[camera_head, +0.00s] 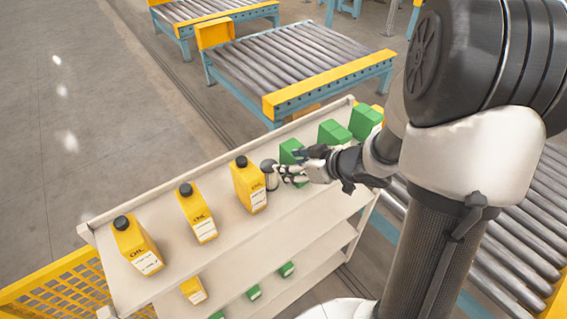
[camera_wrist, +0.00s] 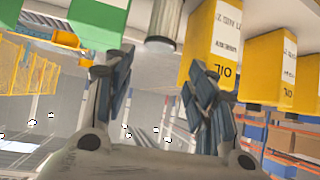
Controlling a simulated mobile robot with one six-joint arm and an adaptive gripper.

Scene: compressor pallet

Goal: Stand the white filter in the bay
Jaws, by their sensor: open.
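The white filter (camera_head: 271,182) stands upright on the top shelf of a cart, a small pale cylinder with a dark grey top. It is between a yellow oil bottle and a green box. In the wrist view, the white filter (camera_wrist: 167,18) hangs upside down in the picture, its grey end just beyond the fingers. My gripper (camera_head: 283,174) is beside the filter, to its right in the head view. In the wrist view, my gripper (camera_wrist: 158,78) is open, with nothing between its fingers. I cannot pick out the bay in either view.
Yellow oil bottles (camera_head: 197,213) stand to the left on the beige cart (camera_head: 290,222); the nearest (camera_head: 249,184) is close to the filter. Green boxes (camera_head: 333,133) stand to the right. Lower shelves hold more items. Roller conveyors (camera_head: 300,60) lie beyond the cart.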

